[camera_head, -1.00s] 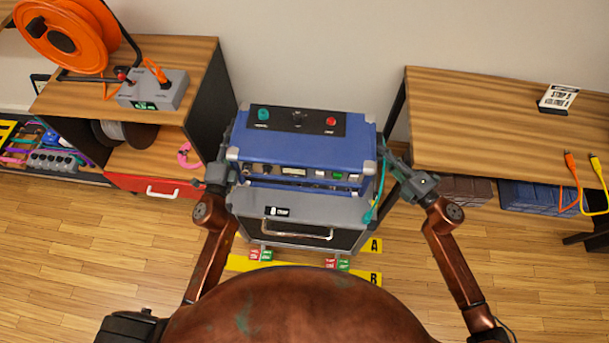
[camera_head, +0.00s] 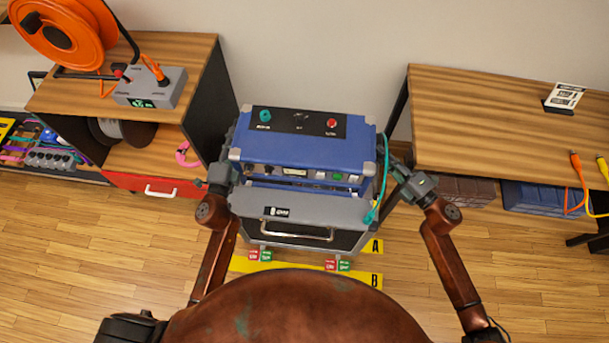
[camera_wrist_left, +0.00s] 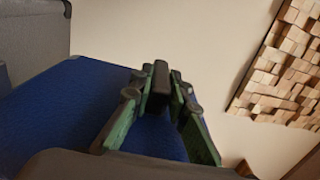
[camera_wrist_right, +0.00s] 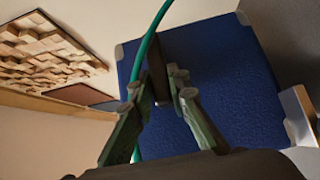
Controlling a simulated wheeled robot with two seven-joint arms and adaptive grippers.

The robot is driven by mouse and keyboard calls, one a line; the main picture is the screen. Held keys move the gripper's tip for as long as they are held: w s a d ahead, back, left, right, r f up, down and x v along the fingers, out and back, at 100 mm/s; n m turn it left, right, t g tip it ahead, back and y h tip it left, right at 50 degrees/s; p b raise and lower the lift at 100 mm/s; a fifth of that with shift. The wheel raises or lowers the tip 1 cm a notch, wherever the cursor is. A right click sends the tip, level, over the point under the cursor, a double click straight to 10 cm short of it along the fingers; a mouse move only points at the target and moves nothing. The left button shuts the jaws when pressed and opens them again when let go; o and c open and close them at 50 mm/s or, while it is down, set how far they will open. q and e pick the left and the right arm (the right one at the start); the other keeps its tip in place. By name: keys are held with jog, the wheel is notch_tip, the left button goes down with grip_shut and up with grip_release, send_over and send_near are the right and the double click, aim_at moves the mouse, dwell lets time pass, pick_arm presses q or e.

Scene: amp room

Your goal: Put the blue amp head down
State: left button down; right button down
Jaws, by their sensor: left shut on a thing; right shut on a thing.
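The blue amp head (camera_head: 300,152) has grey corners and a black top panel with a teal knob and a red knob. It is between my two arms, over a grey-topped cabinet (camera_head: 345,212) with a metal front handle. A dark gap shows between them at the front; I cannot tell whether they touch. My left gripper (camera_wrist_left: 165,85) is shut on the handle at the amp head's left side. My right gripper (camera_wrist_right: 165,75) is shut on the handle at its right side. In the head view the amp head's sides partly hide both fingertips. A teal cable (camera_head: 378,195) hangs at the right side.
A wooden shelf (camera_head: 190,65) with an orange cable reel (camera_head: 68,38) stands left. A wooden table (camera_head: 480,120) stands right. Yellow floor strips marked A and B (camera_head: 320,277) and red and green tags (camera_head: 337,265) lie in front of the cabinet.

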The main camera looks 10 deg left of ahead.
pick_arm(q)
jog(key=shift+r, duration=0.25)
pick_arm(e)
jog(key=shift+r, duration=0.25)
